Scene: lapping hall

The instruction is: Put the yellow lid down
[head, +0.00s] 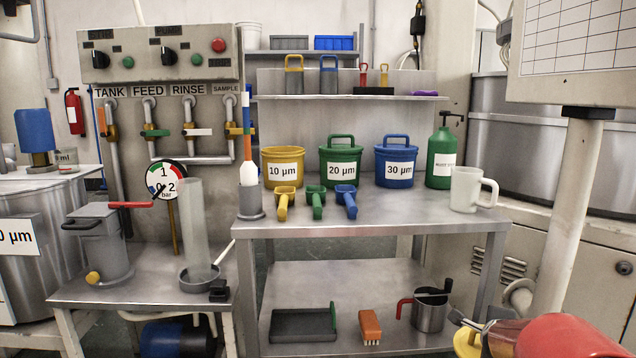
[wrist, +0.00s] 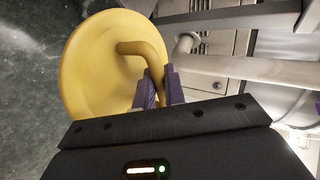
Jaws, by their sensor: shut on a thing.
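The yellow lid (wrist: 88,65) is a round disc with a bent bar handle (wrist: 140,48). In the wrist view my gripper (wrist: 160,88) is shut on that handle between its purple fingers. The lid hangs clear of the floor in that view. In the head view only part of the yellow lid (head: 467,343) shows at the lower right, beside my arm. The yellow 10 µm bucket (head: 283,171) stands on the steel table (head: 400,205) with no lid on it.
A green 20 µm bucket (head: 340,165) and a blue 30 µm bucket (head: 395,165) have lids on. Yellow, green and blue scoops lie in front. A green pump bottle (head: 441,160) and white mug (head: 472,189) stand at the right. The tabletop's front middle-right is bare.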

